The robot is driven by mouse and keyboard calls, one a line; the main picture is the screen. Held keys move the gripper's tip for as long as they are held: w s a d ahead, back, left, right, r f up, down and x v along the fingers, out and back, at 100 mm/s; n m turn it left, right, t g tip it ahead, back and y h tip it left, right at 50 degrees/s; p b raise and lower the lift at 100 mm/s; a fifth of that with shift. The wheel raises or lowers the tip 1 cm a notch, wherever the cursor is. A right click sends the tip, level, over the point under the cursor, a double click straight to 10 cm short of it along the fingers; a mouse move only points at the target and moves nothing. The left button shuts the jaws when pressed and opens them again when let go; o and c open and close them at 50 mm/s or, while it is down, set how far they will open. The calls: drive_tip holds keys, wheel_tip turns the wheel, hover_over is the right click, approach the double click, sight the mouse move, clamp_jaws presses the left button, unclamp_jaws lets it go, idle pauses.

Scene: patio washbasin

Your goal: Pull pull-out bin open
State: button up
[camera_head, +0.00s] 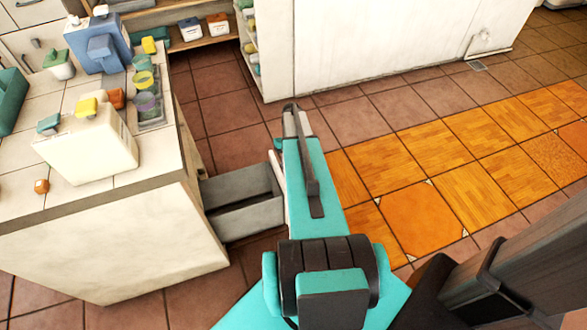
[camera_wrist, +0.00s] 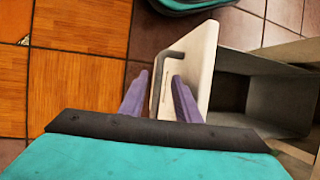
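The pull-out bin (camera_head: 240,188) sticks partway out of the tiled counter's right side in the head view, its grey compartments showing. Its light front panel is mostly hidden behind my arm there. In the wrist view the white front panel (camera_wrist: 203,55) stands at the centre, with the grey bin (camera_wrist: 275,95) behind it to the right. A dark bar handle (camera_wrist: 171,55) is on the panel. My gripper's (camera_wrist: 160,76) purple fingers are apart, one on each side of the handle bar, with gaps visible. The fingertips are hidden in the head view.
The counter (camera_head: 110,235) holds a cream container (camera_head: 90,150), a blue dispenser (camera_head: 98,45) and coloured cups (camera_head: 146,82). A white cabinet (camera_head: 380,40) stands behind. The floor to the right, with wood-look tiles (camera_head: 470,155), is clear.

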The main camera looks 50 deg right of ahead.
drive_tip(key=shift+w+d+r, duration=0.1)
drive_tip(key=v, duration=1.3)
drive_tip(key=shift+r+p, duration=0.3)
